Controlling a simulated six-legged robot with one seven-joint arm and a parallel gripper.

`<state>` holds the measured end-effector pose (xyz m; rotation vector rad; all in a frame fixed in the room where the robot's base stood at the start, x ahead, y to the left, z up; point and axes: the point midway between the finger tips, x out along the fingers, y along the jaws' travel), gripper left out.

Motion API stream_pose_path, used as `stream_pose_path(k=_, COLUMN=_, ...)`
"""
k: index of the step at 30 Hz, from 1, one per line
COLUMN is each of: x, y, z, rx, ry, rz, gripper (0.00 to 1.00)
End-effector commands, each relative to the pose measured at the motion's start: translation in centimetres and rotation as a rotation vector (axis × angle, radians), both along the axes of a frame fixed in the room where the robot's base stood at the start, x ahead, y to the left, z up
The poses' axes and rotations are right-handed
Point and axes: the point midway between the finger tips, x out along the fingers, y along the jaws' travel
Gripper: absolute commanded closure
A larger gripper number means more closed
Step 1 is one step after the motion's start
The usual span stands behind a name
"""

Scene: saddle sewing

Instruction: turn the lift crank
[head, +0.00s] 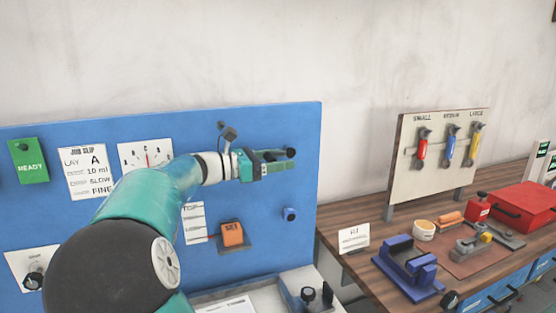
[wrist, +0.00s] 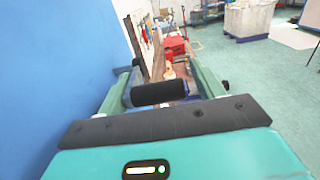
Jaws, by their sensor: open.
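My gripper (head: 277,161) is stretched out level in front of the blue panel, near its right edge, in the head view. Its green fingers are apart. In the wrist view, a black cylindrical handle (wrist: 160,93) lies crosswise in the gap between the open fingers of my gripper (wrist: 163,84). I take it for the crank's grip. A dark rounded end (head: 291,152) shows at the fingertips in the head view. The crank's arm and pivot cannot be made out; my gripper and arm may cover them. I cannot tell whether the fingers touch the handle.
The blue panel (head: 305,135) stands close beside my gripper. It carries a green READY sign (head: 29,161), a job slip (head: 84,172), an orange block (head: 232,233) and a small blue knob (head: 290,214). A wooden bench (head: 350,262) with tools stands to the right.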

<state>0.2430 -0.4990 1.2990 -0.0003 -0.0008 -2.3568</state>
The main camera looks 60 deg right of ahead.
Motion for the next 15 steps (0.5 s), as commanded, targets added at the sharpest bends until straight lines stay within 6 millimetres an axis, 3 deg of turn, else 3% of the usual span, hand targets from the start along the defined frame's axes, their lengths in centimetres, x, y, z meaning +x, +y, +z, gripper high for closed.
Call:
stream_pose_path(k=10, x=-0.24, y=-0.41, z=-0.01, rx=0.000, ry=0.000, rz=0.000, gripper=0.35)
stream_pose_path(k=15, x=-0.25, y=-0.38, z=-0.04, rx=0.000, ry=0.000, rz=-0.001, gripper=0.68)
